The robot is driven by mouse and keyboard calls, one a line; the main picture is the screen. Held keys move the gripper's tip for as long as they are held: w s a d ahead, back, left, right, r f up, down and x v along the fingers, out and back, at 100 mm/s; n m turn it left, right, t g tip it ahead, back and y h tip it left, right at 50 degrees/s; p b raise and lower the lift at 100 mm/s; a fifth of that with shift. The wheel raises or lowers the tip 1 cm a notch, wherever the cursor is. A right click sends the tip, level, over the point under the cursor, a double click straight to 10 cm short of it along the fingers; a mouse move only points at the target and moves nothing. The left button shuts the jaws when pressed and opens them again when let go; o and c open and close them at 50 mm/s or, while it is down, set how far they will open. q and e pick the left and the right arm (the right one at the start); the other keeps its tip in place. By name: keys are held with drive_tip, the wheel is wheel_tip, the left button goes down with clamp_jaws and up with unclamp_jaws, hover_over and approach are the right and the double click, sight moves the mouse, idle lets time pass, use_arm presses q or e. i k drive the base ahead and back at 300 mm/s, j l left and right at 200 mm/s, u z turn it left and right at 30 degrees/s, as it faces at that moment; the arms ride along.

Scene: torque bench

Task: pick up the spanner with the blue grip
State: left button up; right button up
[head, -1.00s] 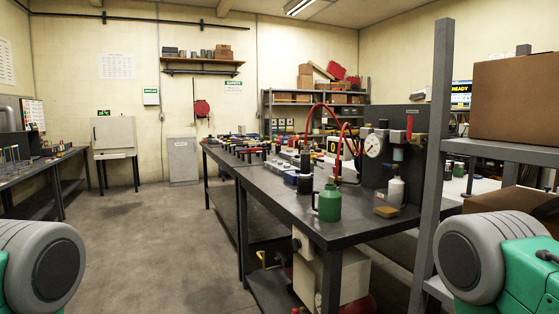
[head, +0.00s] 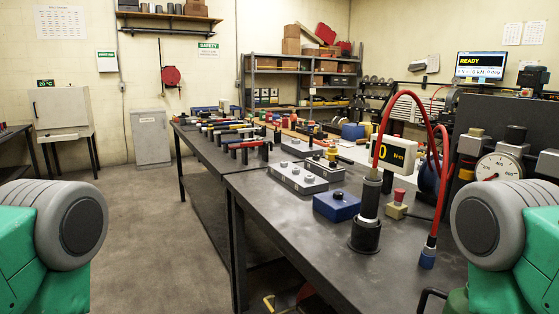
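A row of long tools with coloured grips (head: 236,132) lies on low stands on the far part of the dark workbench (head: 280,210). Red, black and bluish grips show among them. They are small and overlap, so I cannot tell for sure which one is the spanner with the blue grip. Neither of my grippers is in view. Only green and grey parts of my arms show at the left and right edges.
A grey block with knobs (head: 298,178), a blue box (head: 337,206), a black cylindrical fixture with a red hose (head: 366,222) and a pressure gauge (head: 500,167) stand on the near bench. Open floor (head: 140,220) lies left of the bench.

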sight(242, 141)
drive_tip(key=u, duration=0.2)
drive_tip(key=i+j+u, duration=0.2)
drive_tip(key=u, duration=0.3)
drive_tip(key=i+u, duration=0.45)
drive_tip(key=i, duration=2)
drive_tip(key=i+z, duration=0.15)
drive_tip(key=i, duration=0.4)
drive_tip(key=i+j+z, duration=0.1)
drive_tip(key=i, duration=0.45)
drive_tip(key=i+j+z, duration=0.15)
drive_tip(key=i+j, duration=0.15)
drive_tip(key=i, duration=0.25)
